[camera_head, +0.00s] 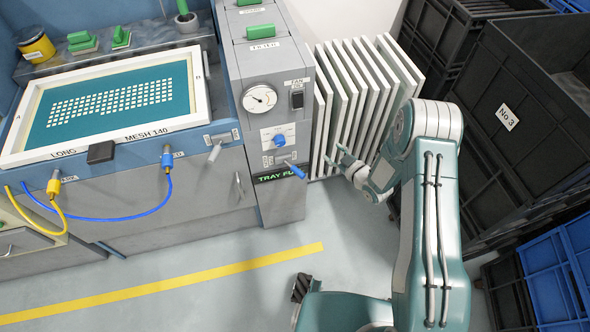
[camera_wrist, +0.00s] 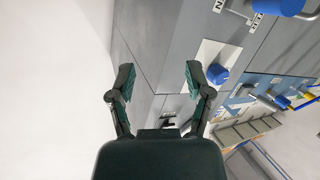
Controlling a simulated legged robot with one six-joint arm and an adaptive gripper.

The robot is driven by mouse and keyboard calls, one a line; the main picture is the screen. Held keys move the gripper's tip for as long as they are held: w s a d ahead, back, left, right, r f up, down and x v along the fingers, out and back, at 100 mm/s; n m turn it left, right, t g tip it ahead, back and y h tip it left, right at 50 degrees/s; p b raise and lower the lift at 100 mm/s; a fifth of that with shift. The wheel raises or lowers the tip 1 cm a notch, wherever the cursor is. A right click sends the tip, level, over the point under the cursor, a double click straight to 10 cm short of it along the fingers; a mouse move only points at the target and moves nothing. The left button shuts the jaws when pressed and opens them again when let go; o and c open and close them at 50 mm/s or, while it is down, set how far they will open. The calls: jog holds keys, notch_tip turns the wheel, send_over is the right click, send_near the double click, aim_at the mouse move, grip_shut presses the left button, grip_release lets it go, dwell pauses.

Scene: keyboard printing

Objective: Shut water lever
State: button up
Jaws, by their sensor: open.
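A lever with a blue handle (camera_head: 296,171) sticks out from the front of the grey control cabinet, above a dark display reading "TRAY FU…". Its handle slants down to the right. I take it as the water lever, though its small labels are hard to read. The blue handle also shows at the top right of the wrist view (camera_wrist: 291,6). My gripper (camera_head: 337,157) is open and empty, to the right of the lever and apart from it. In the wrist view, nothing is between its fingers (camera_wrist: 160,72).
A round blue knob (camera_head: 279,140) sits above the lever, under a gauge (camera_head: 259,98). White frames (camera_head: 352,90) stand close behind my gripper. Dark crates (camera_head: 520,130) are at the right. A screen bench (camera_head: 120,100) is at the left. Floor in front is clear.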

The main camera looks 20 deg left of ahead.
aim_at(293, 168)
jog(key=s+a+f+y, duration=0.2)
jog(key=s+f+y, duration=0.2)
jog(key=s+f, duration=0.5)
jog(key=shift+n+g, duration=0.4)
jog(key=shift+g, duration=0.2)
jog(key=x, duration=1)
jog(key=shift+w+a, duration=0.1)
jog(key=shift+a, duration=0.25)
grip_shut()
